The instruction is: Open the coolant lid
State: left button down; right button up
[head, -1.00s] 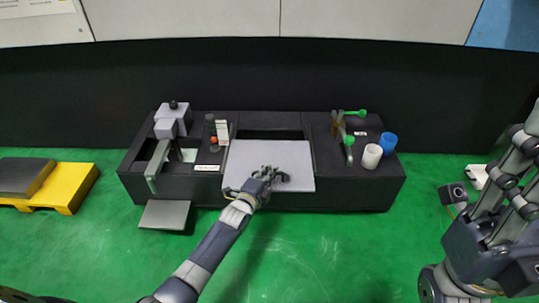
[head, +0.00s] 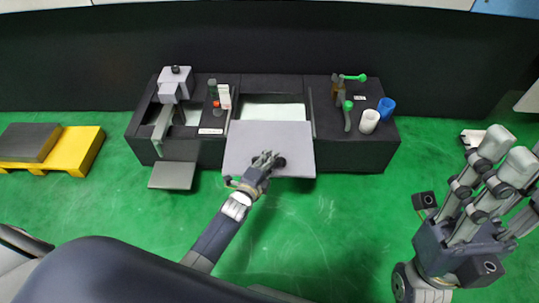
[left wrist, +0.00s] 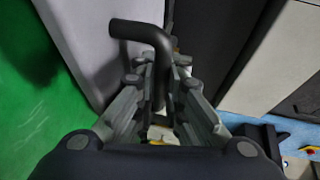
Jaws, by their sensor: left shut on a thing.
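The coolant lid (head: 268,140) is a flat pale grey plate at the front middle of the long black machine unit (head: 355,150). A pale opening (head: 272,112) shows behind its back edge, and its front edge overhangs the unit's front. I cannot tell whether it is tilted. My left gripper (head: 266,163) is shut on the lid's dark bent handle (left wrist: 142,35), which rises between the fingers in the left wrist view. The gripper hides part of the handle. My right gripper (head: 505,155) is at the right, its fingers spread and empty, away from the unit.
A white cup (head: 369,121), a blue cup (head: 386,107) and green-handled valves (head: 354,78) stand on the unit's right end. A grey device (head: 175,83) and small bottles (head: 213,90) stand on the left. A yellow pallet (head: 83,150) lies far left.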

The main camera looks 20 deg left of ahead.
pick_arm(q)
jog(key=c, duration=1.9)
grip_release()
jog(key=v, duration=1.2)
jog(key=shift+f, duration=0.1)
